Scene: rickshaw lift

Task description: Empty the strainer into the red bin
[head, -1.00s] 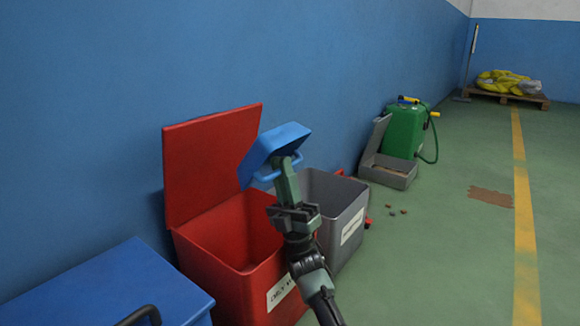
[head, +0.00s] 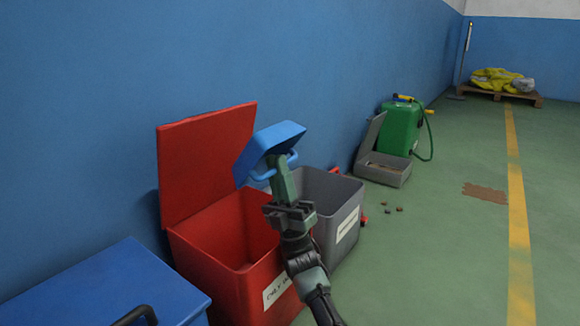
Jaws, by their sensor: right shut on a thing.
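The red bin (head: 207,249) stands against the wall with its lid (head: 206,164) raised; its visible inside looks empty. My right gripper (head: 282,180) is shut on the handle of a blue strainer (head: 266,149). It holds the strainer tilted above the right back part of the red bin, close to the grey bin. The strainer's inside is turned away from me, so I cannot tell what it holds. My left gripper is not in view.
A grey bin (head: 345,227) stands right of the red bin. A blue box (head: 110,290) is at the lower left. Behind are an open grey case (head: 385,172), a green canister (head: 400,129) and small bits on the floor (head: 398,209). Open floor lies to the right.

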